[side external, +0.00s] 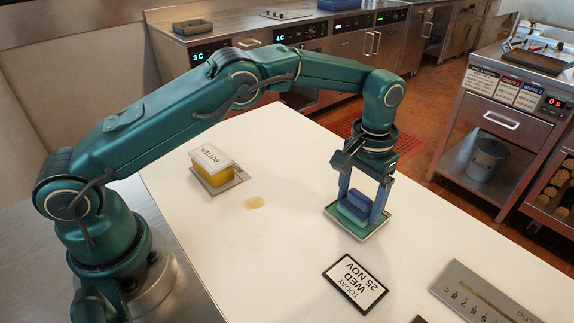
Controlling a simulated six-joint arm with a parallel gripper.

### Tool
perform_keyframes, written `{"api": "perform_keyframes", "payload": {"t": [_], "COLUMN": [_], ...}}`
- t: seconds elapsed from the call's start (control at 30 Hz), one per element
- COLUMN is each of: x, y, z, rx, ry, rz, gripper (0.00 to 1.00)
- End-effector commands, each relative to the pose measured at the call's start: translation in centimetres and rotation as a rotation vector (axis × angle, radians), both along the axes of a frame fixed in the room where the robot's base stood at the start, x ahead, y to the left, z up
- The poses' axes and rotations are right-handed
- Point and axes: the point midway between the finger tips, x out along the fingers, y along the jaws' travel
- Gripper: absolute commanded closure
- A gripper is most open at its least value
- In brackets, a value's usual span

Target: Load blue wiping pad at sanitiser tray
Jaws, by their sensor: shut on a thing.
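The sanitiser tray (378,231) is a shallow, light-rimmed tray on the white worktop. My gripper (360,208) points straight down over it, with one finger on either side of the blue wiping pad (354,208). The gripper is shut on the pad. The pad is at the tray, low between the fingers; I cannot tell whether its underside touches the tray floor. The fingers hide part of the pad and of the tray's inside.
A butter tub (211,165) stands on a grey plate to the left, near a tan smear (254,203). A date sign (355,283) lies in front of the tray. A grey numbered panel (478,297) is at front right.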

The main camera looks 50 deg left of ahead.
Motion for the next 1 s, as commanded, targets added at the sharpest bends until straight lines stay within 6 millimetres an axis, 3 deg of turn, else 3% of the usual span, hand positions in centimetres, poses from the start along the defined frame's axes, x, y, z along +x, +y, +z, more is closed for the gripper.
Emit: {"api": "perform_keyframes", "payload": {"t": [0.57,1.0], "x": [0.0,0.1], "y": [0.0,0.0], "z": [-0.2,3.2], "rx": [0.001,0.0], "ry": [0.002,-0.002], "rz": [0.0,0.0], "gripper": [0.63,0.63]}}
